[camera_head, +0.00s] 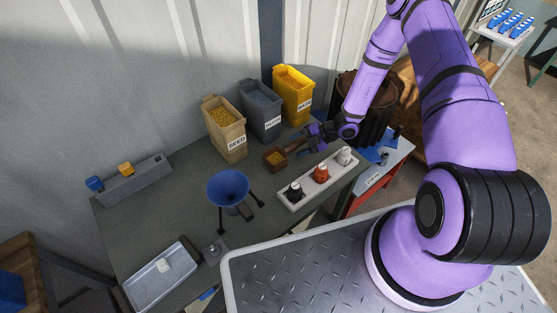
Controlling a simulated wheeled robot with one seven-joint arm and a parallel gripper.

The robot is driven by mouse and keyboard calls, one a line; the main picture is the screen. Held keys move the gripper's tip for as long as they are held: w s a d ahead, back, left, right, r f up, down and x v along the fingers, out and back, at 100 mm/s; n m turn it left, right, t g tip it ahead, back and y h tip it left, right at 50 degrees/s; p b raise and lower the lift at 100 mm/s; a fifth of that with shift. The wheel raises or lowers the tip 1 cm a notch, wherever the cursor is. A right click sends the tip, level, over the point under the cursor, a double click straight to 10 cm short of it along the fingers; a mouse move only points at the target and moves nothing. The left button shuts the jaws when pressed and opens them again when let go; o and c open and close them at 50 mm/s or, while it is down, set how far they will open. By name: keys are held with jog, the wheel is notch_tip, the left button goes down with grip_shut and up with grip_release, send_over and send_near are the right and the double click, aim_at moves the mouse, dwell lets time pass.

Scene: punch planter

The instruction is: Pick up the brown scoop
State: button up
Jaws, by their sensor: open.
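The brown scoop (275,157) lies on the grey table in front of the bins, its square cup to the left and its handle pointing right toward my gripper. My purple arm reaches down from the upper right. My gripper (307,139) is open at the right end of the scoop's handle. The fingertips are small and dark here, so I cannot tell whether they touch the handle or are around it.
Tan (225,130), grey (261,109) and yellow (293,95) bins stand behind the scoop. A white tray (288,203) with several bottles lies in front. A blue funnel (228,187) on a stand is at left. A shallow metal tray (144,291) sits at front left.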

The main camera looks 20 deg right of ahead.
aim_at(296, 145)
jog(key=shift+w+a+f, duration=0.15)
jog(key=shift+a+f, duration=0.2)
jog(key=shift+a, duration=0.15)
jog(key=shift+c, duration=0.2)
grip_shut()
jog(key=shift+r, duration=0.15)
notch_tip(296, 145, up, 10)
jog(key=shift+f, duration=0.1)
